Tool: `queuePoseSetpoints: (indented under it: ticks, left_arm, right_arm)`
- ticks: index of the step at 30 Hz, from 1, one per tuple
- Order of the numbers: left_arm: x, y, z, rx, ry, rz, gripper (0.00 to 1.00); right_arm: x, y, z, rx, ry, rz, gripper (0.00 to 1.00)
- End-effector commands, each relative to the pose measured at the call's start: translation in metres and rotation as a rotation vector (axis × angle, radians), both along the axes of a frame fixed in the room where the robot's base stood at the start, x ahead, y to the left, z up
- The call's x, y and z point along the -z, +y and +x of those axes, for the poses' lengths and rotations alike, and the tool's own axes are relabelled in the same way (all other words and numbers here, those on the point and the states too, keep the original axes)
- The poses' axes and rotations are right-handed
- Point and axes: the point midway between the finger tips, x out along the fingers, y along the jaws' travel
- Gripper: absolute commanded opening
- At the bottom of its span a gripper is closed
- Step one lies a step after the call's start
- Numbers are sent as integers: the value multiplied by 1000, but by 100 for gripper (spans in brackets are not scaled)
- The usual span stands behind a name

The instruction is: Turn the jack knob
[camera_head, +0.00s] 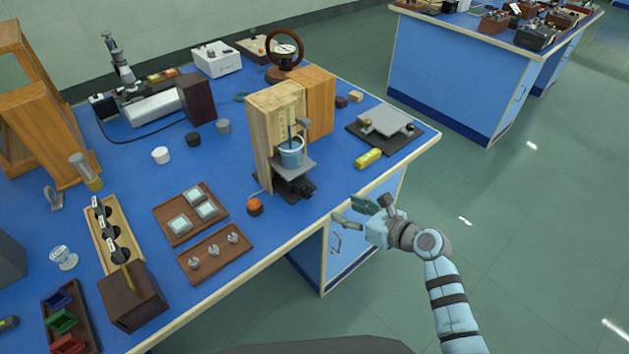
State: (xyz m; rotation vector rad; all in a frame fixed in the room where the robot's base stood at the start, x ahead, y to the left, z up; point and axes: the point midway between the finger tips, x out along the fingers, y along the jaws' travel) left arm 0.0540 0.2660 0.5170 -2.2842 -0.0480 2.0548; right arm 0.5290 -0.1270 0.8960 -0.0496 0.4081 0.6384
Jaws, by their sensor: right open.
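A small lab jack (291,183) with a grey top plate stands near the front edge of the blue bench, before a wooden stand (262,130). A blue beaker (291,151) sits on its plate, with a thin rod in it. A dark part that looks like the jack's knob (307,191) shows low on its right side; it is too small to make out well. My right gripper (345,210) is open and empty, to the right of and nearer than the jack, just off the bench edge. It is apart from the jack. My left gripper is not in view.
A yellow block (368,159) and a dark plate with a grey device (383,129) lie right of the jack. An orange-and-black item (254,206) lies left of it. Trays (213,253) with small parts stand further left. A second bench (450,75) is behind; open floor lies right.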

Motion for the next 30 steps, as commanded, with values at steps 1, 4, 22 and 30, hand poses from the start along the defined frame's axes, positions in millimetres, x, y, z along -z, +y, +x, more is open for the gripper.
queuePoseSetpoints:
  ticks: [1, 4, 22, 30]
  left_arm:
    - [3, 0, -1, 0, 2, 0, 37]
    - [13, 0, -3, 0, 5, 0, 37]
    - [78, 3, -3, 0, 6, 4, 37]
    - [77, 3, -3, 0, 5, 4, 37]
  right_arm:
    - [-1, 4, 4, 1, 3, 19, 50]
    - [9, 14, 16, 2, 6, 25, 50]
    - [57, 83, 103, 3, 6, 17, 50]
    - [55, 83, 104, 4, 6, 16, 42]
